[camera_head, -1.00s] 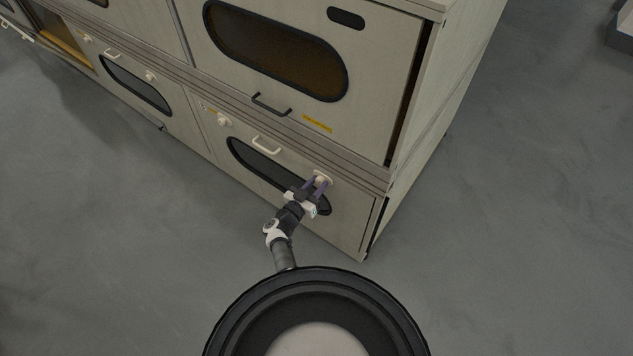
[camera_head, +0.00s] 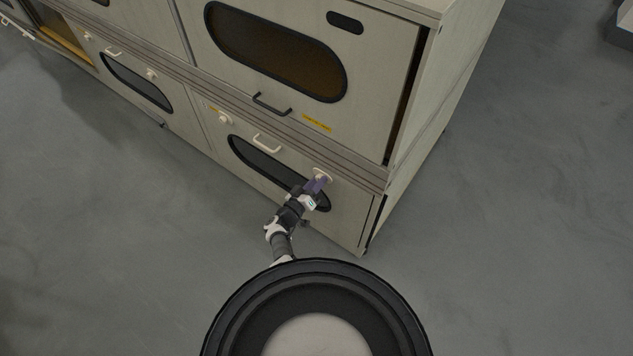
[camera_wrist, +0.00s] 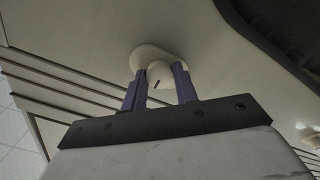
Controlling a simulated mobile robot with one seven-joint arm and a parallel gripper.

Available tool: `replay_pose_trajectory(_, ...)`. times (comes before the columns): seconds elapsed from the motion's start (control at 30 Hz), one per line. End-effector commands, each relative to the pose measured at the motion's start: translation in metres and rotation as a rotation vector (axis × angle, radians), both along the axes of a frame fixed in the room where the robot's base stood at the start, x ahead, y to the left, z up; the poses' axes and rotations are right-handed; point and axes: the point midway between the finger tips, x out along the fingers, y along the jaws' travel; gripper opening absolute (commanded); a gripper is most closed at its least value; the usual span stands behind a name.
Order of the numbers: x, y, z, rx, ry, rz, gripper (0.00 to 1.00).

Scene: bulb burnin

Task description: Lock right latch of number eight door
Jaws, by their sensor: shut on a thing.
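The lower right door (camera_head: 345,208) is shut. It has a dark oval window, a cream handle (camera_head: 267,142), a left latch (camera_head: 224,118) and a right latch (camera_head: 322,173). No number eight is readable. My gripper (camera_head: 318,182) reaches the right latch from the front. In the wrist view, its purple fingers (camera_wrist: 161,76) are on either side of the latch's round cream knob (camera_wrist: 160,66), shut on it. A small dark mark shows on the knob. The fingers hide part of the latch in the head view.
An upper door (camera_head: 375,90) with a larger window, a black handle (camera_head: 271,104) and a yellow label (camera_head: 317,122) is above. More cabinet doors run to the left. Grey floor (camera_head: 520,240) is clear at right.

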Motion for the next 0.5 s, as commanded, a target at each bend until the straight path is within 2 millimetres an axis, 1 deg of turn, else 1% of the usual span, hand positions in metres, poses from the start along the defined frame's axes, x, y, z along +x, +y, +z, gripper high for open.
replay_pose_trajectory(0.33,-0.0005,-0.0003,-0.0006,-0.004,0.004,-0.001,0.0)
replay_pose_trajectory(0.37,-0.0005,-0.0003,-0.0006,-0.004,0.004,-0.001,0.3)
replay_pose_trajectory(0.5,-0.0004,-0.0002,-0.0005,-0.004,0.004,-0.001,0.49)
